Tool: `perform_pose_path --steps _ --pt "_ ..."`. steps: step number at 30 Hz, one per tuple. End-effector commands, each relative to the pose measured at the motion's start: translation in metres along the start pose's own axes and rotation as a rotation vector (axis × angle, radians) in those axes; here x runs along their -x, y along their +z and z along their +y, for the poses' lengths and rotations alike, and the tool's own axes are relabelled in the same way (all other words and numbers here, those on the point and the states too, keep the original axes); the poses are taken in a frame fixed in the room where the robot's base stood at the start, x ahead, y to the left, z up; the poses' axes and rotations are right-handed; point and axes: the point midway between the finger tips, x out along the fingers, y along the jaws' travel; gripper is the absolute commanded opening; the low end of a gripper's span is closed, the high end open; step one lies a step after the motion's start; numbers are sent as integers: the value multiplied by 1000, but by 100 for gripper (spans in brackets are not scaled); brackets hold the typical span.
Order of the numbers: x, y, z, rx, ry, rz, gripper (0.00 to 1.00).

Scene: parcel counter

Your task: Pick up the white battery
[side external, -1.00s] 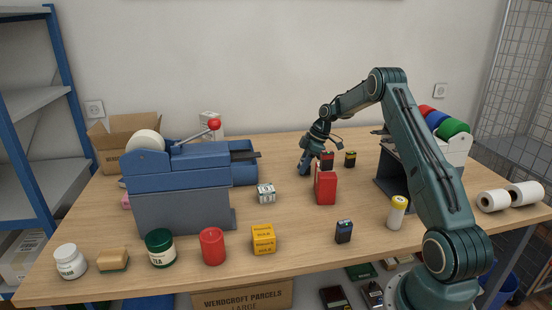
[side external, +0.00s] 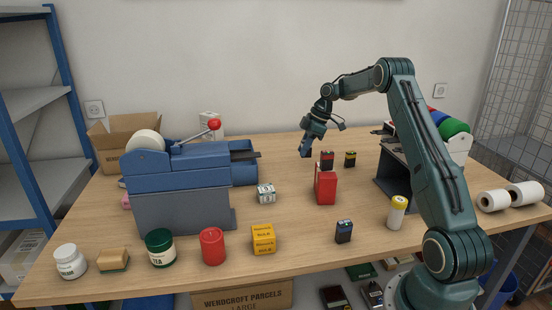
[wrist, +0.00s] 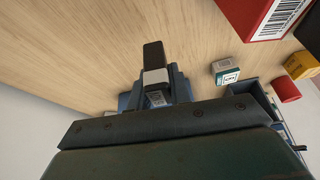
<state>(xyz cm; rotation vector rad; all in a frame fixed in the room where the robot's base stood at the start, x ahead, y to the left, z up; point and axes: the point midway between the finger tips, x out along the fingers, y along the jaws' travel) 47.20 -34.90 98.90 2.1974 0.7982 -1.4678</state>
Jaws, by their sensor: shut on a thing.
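The white battery (wrist: 154,62) is a small block, black with a white end band. In the wrist view it sits between the bluish fingers of my gripper (wrist: 158,88), which is shut on it. In the side view my gripper (side external: 308,150) is above the back part of the table, behind and left of a red-banded battery. The fingers point down, and the held battery is mostly hidden there. Its underside appears clear of the table.
The red-banded battery (side external: 327,160) stands behind a red box (side external: 325,186). A yellow-banded battery (side external: 350,159) stands to its right. A white-green carton (side external: 266,193) and the blue machine (side external: 185,180) are to the left. A blue-banded battery (side external: 344,231) is nearer the front.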

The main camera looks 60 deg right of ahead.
Motion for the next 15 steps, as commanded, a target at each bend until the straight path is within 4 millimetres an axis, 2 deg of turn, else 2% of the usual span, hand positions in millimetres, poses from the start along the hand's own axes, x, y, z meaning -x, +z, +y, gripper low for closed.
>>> perform_pose_path --steps 1,6,15 --pt "8 -3 1 2 4 0 0" --pt "24 -9 1 1 3 0 0" --pt "29 -12 0 0 1 -1 0"
